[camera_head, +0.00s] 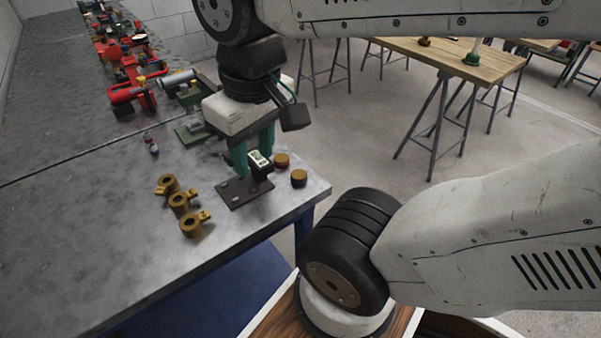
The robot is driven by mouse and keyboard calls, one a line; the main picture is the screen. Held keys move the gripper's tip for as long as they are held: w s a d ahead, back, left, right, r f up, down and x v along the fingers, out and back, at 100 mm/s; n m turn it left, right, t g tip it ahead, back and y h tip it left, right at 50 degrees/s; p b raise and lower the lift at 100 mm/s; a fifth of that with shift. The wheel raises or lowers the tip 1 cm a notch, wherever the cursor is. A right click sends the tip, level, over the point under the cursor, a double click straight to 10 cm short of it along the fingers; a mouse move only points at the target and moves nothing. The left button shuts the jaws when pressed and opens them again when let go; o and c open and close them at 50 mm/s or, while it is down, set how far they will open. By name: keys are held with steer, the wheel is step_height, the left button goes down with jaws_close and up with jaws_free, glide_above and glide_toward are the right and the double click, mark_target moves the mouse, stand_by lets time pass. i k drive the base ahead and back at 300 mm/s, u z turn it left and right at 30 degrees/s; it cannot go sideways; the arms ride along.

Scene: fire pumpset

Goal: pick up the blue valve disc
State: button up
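I cannot make out a blue valve disc in the head view; it may be hidden or too small to tell. My gripper (254,164) points down over the near right part of the grey bench (110,235). Its two green fingers stand apart, with a visible gap between them. A dark fixture (261,182) with a white top piece stands on a flat dark plate (236,198), just in front of the fingers. I cannot tell whether the fingers touch it, and nothing is clearly held.
Several brass ring fittings (191,224) lie left of the plate. Two short round pieces, one reddish (281,160) and one dark with a yellowish top (299,178), stand to its right, near the bench edge. Red fittings (125,93) crowd the far bench. The near left bench is clear.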

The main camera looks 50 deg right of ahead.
mark_target(299, 178)
steer(key=z, duration=1.15)
steer(key=k, duration=0.85)
steer(key=u, duration=1.15)
steer(key=i, duration=0.45)
steer(key=z, duration=0.05)
